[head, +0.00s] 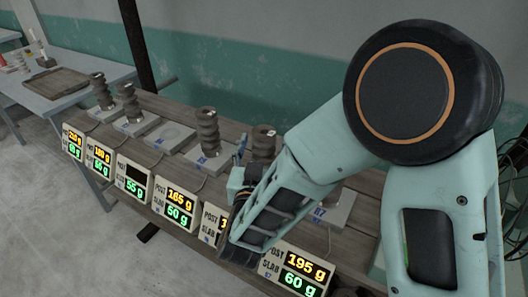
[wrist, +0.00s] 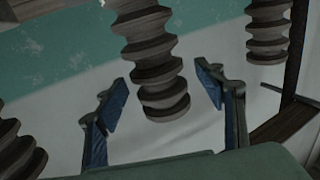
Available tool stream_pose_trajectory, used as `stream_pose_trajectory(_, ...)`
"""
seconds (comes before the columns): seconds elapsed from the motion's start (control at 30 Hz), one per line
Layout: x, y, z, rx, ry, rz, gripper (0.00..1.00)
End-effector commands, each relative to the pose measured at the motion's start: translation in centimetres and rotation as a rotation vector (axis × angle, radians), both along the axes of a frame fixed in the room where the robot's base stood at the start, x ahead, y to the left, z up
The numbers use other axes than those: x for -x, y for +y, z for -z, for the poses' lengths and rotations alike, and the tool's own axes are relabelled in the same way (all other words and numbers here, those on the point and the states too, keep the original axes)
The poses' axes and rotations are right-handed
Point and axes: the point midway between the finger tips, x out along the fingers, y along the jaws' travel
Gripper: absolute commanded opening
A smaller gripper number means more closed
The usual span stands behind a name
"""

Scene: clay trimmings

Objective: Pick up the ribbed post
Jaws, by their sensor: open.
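Several dark grey ribbed posts stand on scales along the bench; the task line does not tell which is meant. One ribbed post (head: 263,143) stands right beside my gripper (head: 241,152) in the head view. In the wrist view a ribbed post (wrist: 153,62) shows between the two blue-padded fingers of my gripper (wrist: 160,98), with a gap on each side. The jaws are open and hold nothing. I cannot tell how deep the post sits between them. My arm hides part of the bench and one scale in the head view.
Other ribbed posts (head: 208,132) (head: 130,102) (head: 102,92) stand to the left. One scale (head: 170,137) is empty. Number displays (head: 176,208) line the bench's front. A second table (head: 60,90) with a brown tray is at the far left. Another post (wrist: 268,30) shows at upper right.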

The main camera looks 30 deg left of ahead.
Motion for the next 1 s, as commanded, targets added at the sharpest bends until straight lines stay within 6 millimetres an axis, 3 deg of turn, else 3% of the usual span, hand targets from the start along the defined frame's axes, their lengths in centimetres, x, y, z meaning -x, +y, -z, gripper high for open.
stream_pose_trajectory(0.3,-0.78,0.27,0.00,0.000,-0.001,-0.001,0.63)
stream_pose_trajectory(0.87,-0.74,0.25,-0.01,0.000,0.000,-0.001,0.03)
stream_pose_trajectory(1.0,-0.76,0.28,-0.21,-0.003,-0.004,-0.001,0.00)
